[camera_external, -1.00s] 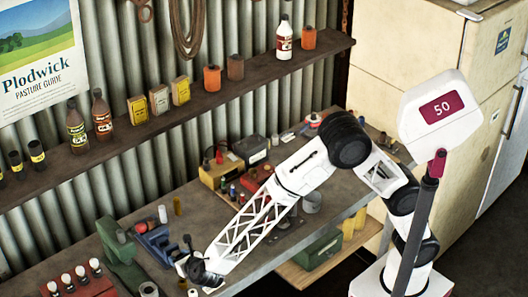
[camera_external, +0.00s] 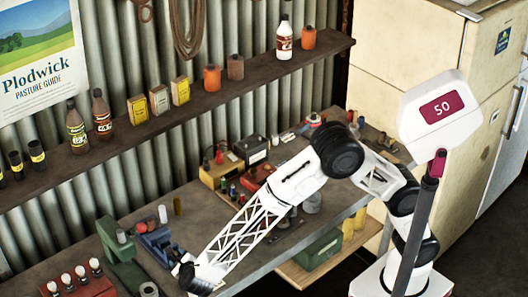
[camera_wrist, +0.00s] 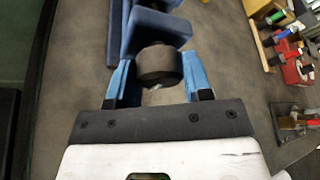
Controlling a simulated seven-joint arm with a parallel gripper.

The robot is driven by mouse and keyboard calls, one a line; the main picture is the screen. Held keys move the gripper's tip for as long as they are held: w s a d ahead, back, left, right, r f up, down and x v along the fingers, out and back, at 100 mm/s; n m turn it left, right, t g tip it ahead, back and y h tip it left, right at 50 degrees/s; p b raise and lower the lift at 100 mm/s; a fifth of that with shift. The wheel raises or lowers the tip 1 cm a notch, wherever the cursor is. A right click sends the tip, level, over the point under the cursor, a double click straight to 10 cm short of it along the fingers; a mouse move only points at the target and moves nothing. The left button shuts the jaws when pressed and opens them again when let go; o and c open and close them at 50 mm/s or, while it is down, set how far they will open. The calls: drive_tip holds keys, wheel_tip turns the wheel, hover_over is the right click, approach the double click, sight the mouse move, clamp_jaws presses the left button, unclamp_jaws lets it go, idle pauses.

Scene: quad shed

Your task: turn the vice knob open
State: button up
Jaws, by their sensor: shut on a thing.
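The blue vice (camera_external: 157,243) is on the workbench at lower left in the outside view. It also fills the top middle of the wrist view (camera_wrist: 150,28). Its dark round knob (camera_wrist: 158,66) faces my gripper. My gripper (camera_wrist: 158,78) has one blue finger on each side of the knob and is shut on it. In the outside view my gripper (camera_external: 188,277) is at the front of the vice, and the knob is hidden behind it and too small to make out.
A green tool (camera_external: 120,255) stands just left of the vice, and a red rack (camera_external: 82,285) is at the lower left. Small cylinders stand behind the vice. A yellow box (camera_external: 215,172) and red tray (camera_external: 255,178) lie farther right on the workbench (camera_external: 200,215).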

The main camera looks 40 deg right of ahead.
idle(0.3)
drive_tip(key=o, duration=0.9)
drive_tip(key=shift+v, duration=3.9)
